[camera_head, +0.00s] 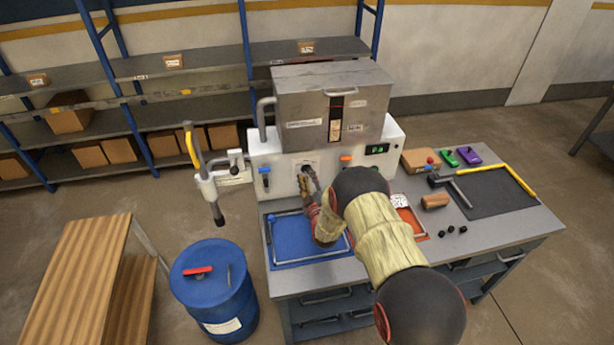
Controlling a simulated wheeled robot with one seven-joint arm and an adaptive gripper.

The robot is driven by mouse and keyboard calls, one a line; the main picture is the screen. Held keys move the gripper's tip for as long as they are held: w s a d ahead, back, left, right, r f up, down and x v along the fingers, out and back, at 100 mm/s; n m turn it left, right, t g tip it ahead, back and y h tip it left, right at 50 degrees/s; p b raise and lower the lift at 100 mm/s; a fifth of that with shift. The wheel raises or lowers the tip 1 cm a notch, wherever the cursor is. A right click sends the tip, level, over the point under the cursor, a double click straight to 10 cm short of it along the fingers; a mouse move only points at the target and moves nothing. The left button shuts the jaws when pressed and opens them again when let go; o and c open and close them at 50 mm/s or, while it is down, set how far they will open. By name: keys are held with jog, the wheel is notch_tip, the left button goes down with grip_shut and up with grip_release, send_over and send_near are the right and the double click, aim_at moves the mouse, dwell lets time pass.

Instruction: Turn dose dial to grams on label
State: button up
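The dose dial (305,168) appears as a small dark round part on a light plate, on the front of the white machine panel (272,168). My gripper (308,182) is right at the dial, with my arm reaching up from the lower right. The fingers are too small and partly hidden to tell whether they are open, shut, or touching the dial. The dial's scale is unreadable. Labels show on the grey metal housing (300,90), including a white strip (304,123) and a small label (355,127); their text is too small to read.
A green display (377,149) is at the right. Below lies a blue tray (285,240); a blue drum (215,290) stands left. The grey worktop (500,235) has clear room at its front right.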

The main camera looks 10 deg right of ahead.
jog(key=shift+w, duration=0.55)
grip_shut()
